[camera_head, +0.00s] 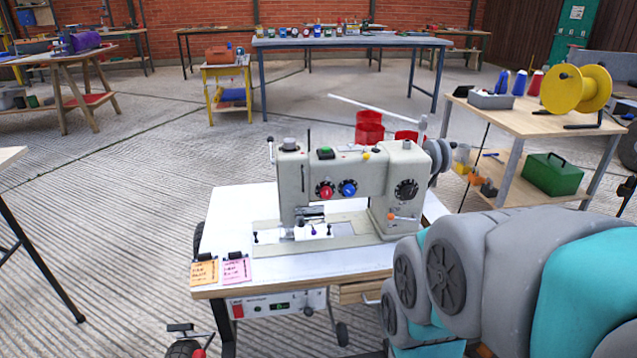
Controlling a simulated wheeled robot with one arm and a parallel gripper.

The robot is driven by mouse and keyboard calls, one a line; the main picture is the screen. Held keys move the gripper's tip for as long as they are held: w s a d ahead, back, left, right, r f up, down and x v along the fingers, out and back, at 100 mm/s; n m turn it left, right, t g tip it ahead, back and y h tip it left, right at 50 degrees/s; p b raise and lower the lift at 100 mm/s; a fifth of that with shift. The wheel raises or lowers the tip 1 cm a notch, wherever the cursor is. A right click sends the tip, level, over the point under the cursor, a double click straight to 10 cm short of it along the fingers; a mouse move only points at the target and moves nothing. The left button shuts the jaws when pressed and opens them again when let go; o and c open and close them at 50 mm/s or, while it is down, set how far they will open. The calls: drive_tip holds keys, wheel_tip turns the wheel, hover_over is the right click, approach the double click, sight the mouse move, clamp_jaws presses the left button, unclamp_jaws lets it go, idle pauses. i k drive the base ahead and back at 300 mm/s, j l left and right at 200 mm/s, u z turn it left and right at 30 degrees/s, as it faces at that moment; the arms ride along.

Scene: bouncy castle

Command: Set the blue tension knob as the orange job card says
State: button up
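The blue tension knob (348,188) is on the front of the grey sewing machine (300,180), just right of a red knob (325,191). Both have dark dials behind them; the dial marks are too small to read. The orange job card (204,271) lies at the front left corner of the white table, under a dark clip. Its handwriting is too small to read. A pink card (236,269) lies right beside it. My grey and teal arm fills the lower right; my gripper is not in view.
The white sewing table (225,225) has bare surface left of the machine. A black dial (405,190) is on the machine's right side. A wooden bench (520,121) with a yellow reel (577,88) stands at right. Open concrete floor lies left.

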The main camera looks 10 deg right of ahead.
sight(349, 190)
drive_tip(key=k+l, duration=0.1)
drive_tip(key=l, duration=0.75)
drive_tip(key=k+l+u, duration=0.1)
drive_tip(key=l, duration=0.3)
drive_tip(key=k+l, duration=0.15)
drive_tip(key=l, duration=0.3)
